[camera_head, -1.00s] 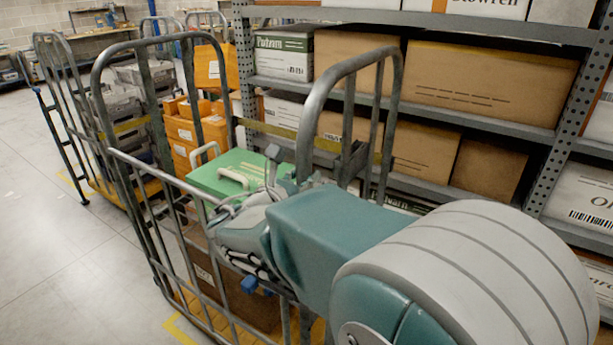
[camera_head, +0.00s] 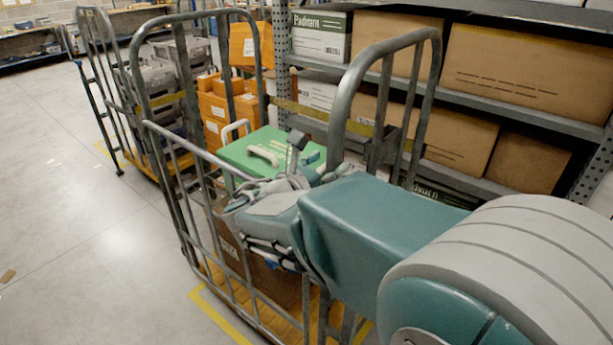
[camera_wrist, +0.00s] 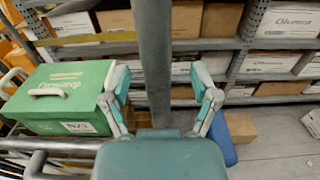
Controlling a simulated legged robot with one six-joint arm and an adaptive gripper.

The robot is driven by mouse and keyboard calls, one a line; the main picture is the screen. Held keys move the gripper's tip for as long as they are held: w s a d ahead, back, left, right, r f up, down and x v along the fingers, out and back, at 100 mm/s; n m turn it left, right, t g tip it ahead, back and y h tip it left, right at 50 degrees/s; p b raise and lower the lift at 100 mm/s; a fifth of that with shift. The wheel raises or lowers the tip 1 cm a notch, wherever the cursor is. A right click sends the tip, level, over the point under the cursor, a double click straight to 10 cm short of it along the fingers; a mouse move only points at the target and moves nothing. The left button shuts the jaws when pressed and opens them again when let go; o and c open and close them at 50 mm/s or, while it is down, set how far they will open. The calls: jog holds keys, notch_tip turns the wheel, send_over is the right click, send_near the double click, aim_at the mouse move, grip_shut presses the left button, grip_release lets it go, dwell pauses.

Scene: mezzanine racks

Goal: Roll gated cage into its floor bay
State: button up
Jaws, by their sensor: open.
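The gated cage (camera_head: 163,175), a grey tube-framed trolley with a low barred front side and a yellow base, stands in front of the shelving. It holds a green case (camera_head: 250,158) with pale handles and a brown carton (camera_head: 272,283). My gripper (camera_wrist: 158,97) is open, with one finger on each side of an upright grey post (camera_wrist: 152,50) in the wrist view. I cannot tell whether the fingers touch it. In the head view my arm covers part of the cage. Yellow floor tape (camera_head: 222,318) runs by the cage's lower front; the rest of the bay is hidden.
A second cage (camera_head: 98,85) with grey crates stands behind to the left, near stacked orange boxes (camera_head: 222,110). Shelving (camera_head: 490,108) with cartons lines the right and back. The grey floor (camera_head: 70,235) at left is mostly clear.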

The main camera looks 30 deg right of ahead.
jog(key=v, duration=0.9)
jog(key=shift+a, duration=0.15)
jog(key=s+d+f+m+g+y, duration=0.2)
jog(key=s+f+m+g+y, duration=0.3)
jog(key=s+f+m+y, duration=0.45)
jog(key=s+a+m+t+y, duration=0.3)
jog(key=a+m+y, duration=0.4)
jog(key=m, duration=0.6)
jog(key=shift+s+a+r+t, duration=0.3)
jog(key=shift+a+r, duration=0.1)
jog(key=shift+a, duration=0.25)
jog(key=shift+c, duration=0.3)
